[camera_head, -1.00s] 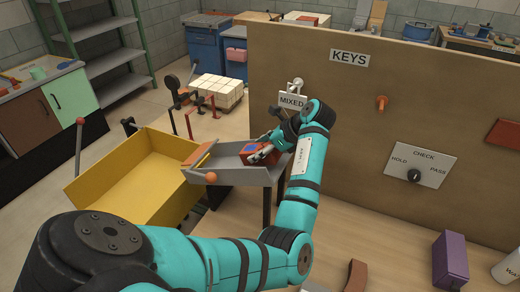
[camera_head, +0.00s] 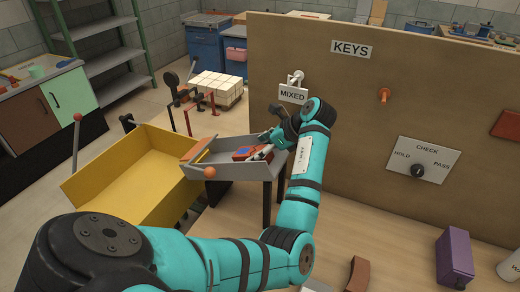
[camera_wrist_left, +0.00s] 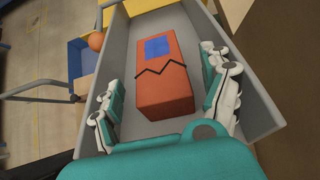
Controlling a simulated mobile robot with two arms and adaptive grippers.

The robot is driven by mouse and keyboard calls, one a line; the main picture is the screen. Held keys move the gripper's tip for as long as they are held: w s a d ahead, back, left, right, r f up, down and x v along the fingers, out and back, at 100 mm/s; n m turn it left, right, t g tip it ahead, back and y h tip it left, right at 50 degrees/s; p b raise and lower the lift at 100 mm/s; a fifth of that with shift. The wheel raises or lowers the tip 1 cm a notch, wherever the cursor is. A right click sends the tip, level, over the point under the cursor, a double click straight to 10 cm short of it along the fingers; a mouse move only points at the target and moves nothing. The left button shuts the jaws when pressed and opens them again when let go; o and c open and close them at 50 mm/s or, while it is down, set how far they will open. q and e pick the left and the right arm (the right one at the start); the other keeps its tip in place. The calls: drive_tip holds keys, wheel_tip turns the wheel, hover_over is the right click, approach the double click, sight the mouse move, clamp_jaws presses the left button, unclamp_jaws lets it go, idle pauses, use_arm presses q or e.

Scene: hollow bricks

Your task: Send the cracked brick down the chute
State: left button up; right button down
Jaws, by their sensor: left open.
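The cracked brick (camera_head: 243,154) is orange-red with a blue patch and a black zigzag crack line. It lies in the grey sloped chute (camera_head: 226,174). In the left wrist view the brick (camera_wrist_left: 165,95) lies lengthwise on the floor of the chute (camera_wrist_left: 270,118), between its side walls. My left gripper (camera_head: 266,148) is at the chute's upper right part. In the left wrist view its fingers (camera_wrist_left: 162,72) are spread on either side of the brick, with visible gaps. My right gripper is not in view.
A yellow bin (camera_head: 130,175) stands beyond the chute's left end, near an orange ball knob (camera_head: 210,173). A brown board (camera_head: 440,110) with a MIXED sign (camera_head: 293,95) rises behind the arm. A CHECK dial (camera_head: 417,170) and a purple block (camera_head: 455,258) are at right.

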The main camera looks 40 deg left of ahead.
use_arm(q)
drive_tip(key=v, duration=1.2)
